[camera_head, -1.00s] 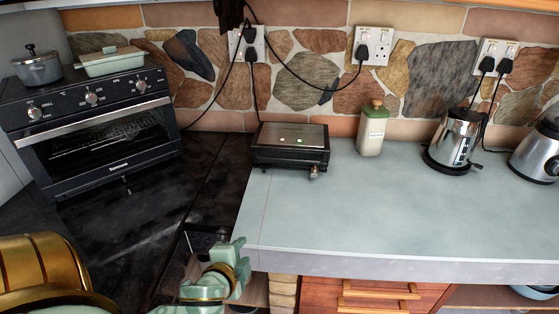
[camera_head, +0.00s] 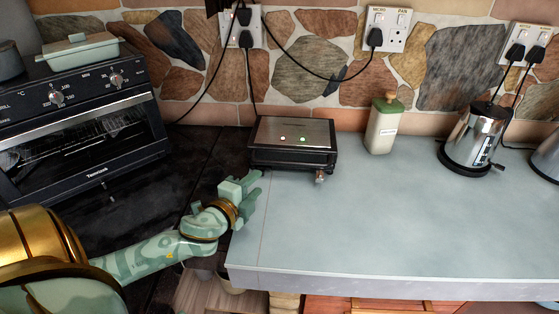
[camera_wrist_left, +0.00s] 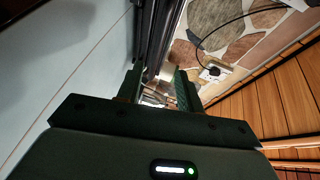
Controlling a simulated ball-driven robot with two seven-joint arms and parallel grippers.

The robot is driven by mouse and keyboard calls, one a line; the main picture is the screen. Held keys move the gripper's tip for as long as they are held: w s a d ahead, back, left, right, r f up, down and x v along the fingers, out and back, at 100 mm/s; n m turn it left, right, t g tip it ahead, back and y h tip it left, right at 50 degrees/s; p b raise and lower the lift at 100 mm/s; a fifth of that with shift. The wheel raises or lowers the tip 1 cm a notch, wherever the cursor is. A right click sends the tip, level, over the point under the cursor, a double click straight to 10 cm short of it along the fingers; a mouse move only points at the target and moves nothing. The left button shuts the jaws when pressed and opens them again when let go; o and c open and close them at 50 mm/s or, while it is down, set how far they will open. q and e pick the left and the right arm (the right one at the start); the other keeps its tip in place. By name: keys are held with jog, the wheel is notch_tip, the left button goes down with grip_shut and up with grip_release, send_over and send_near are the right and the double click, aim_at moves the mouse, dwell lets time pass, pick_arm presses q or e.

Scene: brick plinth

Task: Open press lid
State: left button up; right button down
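The press (camera_head: 292,143) is a low dark appliance with a silver lid, on the left end of the pale counter by the wall. A dark shape beyond the fingers there looks like the press's side. My right gripper is not in view.
A cream jar (camera_head: 384,127) with a green lid stands right of the press, then a kettle (camera_head: 472,138). A black oven (camera_head: 85,125) stands left. Cords hang from wall sockets (camera_head: 388,28) behind the press. The counter (camera_head: 400,215) is clear in front.

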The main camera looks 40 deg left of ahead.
aim_at(279, 164)
pick_arm(q)
jog(key=b+x, duration=0.2)
jog(key=x, duration=1.1)
jog(key=shift+f+b, duration=0.15)
jog(key=shift+b, duration=0.15)
jog(key=shift+w+a, duration=0.15)
jog(key=shift+w, duration=0.4)
jog(key=shift+c, duration=0.4)
grip_shut()
